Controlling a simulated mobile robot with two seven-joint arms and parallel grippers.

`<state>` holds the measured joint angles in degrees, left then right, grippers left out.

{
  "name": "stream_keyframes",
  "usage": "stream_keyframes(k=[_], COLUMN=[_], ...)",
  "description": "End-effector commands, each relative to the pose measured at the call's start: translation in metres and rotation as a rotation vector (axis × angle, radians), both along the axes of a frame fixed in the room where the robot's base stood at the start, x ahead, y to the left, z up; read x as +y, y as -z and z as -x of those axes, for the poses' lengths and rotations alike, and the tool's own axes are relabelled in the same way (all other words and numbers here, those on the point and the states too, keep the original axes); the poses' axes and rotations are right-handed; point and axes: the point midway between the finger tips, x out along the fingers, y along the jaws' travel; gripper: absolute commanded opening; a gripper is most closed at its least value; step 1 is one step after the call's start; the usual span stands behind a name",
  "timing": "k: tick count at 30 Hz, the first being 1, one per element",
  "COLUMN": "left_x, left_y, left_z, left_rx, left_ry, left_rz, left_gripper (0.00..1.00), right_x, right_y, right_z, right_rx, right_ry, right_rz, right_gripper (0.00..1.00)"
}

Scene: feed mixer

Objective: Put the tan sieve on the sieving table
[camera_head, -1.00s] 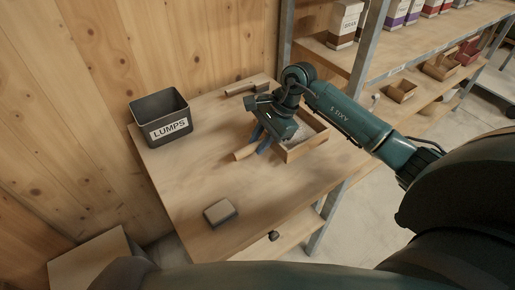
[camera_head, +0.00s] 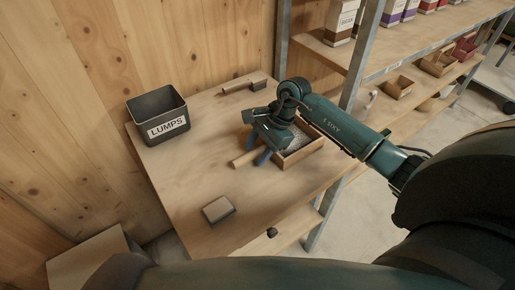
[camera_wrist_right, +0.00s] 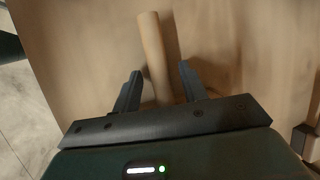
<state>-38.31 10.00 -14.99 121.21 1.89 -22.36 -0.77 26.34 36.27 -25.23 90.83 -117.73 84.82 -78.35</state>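The tan sieve, a square wooden frame (camera_head: 303,153) with a pale grey inside, sits on the wooden table (camera_head: 185,185) near its right edge. Its round tan handle (camera_head: 243,160) points left, and a tan rod that looks like this handle (camera_wrist_right: 154,50) shows in the right wrist view. My right gripper (camera_head: 257,150) is over the handle, partly hiding the sieve. In the right wrist view my right gripper (camera_wrist_right: 160,88) is open, one finger on each side of the rod, with gaps showing. My left gripper is not in view.
A dark bin labelled LUMPS (camera_head: 157,113) stands at the table's back left. A small block (camera_head: 218,210) lies near the front, and a brush-like tool (camera_head: 245,85) at the back. Shelves with bags and wooden boxes (camera_head: 398,87) stand at right. The table's middle left is clear.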

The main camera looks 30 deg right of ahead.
Motion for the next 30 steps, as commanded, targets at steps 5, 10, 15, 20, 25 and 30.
stream_keyframes(k=[5, 10, 15, 20, 25, 30], left_x=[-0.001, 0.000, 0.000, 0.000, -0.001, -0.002], left_y=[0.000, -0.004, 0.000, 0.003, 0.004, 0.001], left_z=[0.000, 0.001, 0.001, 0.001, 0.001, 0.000], left_rx=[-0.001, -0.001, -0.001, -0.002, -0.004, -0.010], left_ry=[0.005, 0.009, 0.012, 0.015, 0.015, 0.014], left_rz=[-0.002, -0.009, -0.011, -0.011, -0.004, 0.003], left_gripper=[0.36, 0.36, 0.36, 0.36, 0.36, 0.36], right_x=[0.000, -0.001, -0.014, -0.029, -0.041, -0.047], right_y=[0.000, -0.006, -0.032, -0.065, -0.093, -0.108], right_z=[0.000, 0.000, 0.003, 0.008, 0.012, 0.015], right_rx=[0.000, 0.000, -0.004, -0.006, -0.002, 0.000], right_ry=[0.000, 0.000, 0.000, 0.001, 0.001, 0.000], right_rz=[0.000, 0.001, 0.004, 0.004, 0.003, 0.000], right_gripper=[0.43, 0.43, 0.43, 0.43, 0.43, 0.43])
